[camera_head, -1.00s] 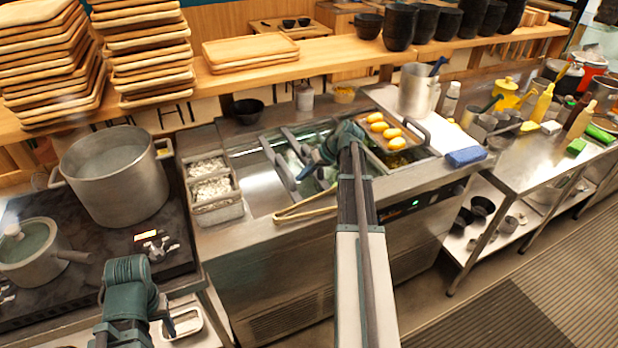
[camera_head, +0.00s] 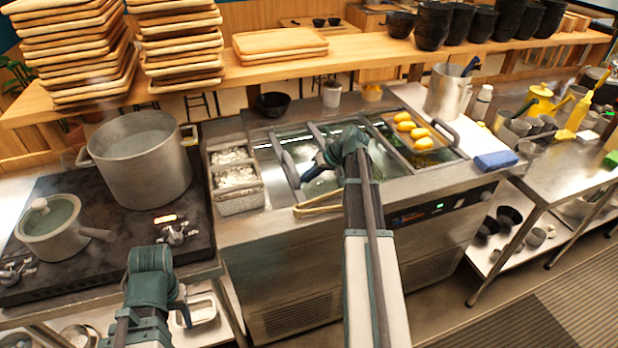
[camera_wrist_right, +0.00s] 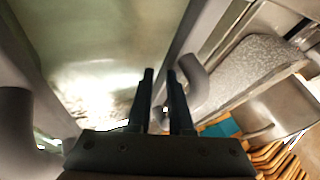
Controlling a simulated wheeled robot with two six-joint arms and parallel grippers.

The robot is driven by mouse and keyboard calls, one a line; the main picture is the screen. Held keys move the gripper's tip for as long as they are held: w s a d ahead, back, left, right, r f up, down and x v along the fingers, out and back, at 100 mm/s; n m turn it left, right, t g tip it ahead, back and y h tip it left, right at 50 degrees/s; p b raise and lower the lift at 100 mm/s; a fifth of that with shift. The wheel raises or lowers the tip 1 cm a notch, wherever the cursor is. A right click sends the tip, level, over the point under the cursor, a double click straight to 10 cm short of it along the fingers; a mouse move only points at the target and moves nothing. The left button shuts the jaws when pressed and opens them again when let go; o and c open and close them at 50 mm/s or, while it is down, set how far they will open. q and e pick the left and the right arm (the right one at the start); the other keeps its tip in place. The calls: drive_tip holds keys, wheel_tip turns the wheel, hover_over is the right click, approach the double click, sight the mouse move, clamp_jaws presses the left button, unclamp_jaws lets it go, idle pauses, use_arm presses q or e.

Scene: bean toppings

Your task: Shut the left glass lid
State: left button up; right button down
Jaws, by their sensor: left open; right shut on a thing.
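The counter unit has a left glass lid (camera_head: 303,152) with grey bar handles, next to a right lid partly under a tray. My right gripper (camera_head: 312,173) is over the left lid, shut on what looks like part of its handle (camera_head: 288,168). In the right wrist view its two dark fingers (camera_wrist_right: 160,75) are close together beside a curved grey handle (camera_wrist_right: 192,82). The contact itself is hard to see. The glass (camera_wrist_right: 110,50) fills the left of that view. My left gripper (camera_head: 185,305) is open and empty in front of the stove.
A wooden tray (camera_head: 408,128) with yellow pieces rests on the right of the unit. Wooden tongs (camera_head: 318,207) lie at its front edge. Metal bins (camera_head: 240,200) stand to the left, and a large pot (camera_head: 140,170) is on the stove. A blue cloth (camera_head: 495,161) lies at right.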

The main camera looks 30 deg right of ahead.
drive_tip(key=w+a, duration=0.1)
drive_tip(key=a, duration=0.7)
drive_tip(key=shift+w, duration=0.35)
drive_tip(key=shift+a+f, duration=0.1)
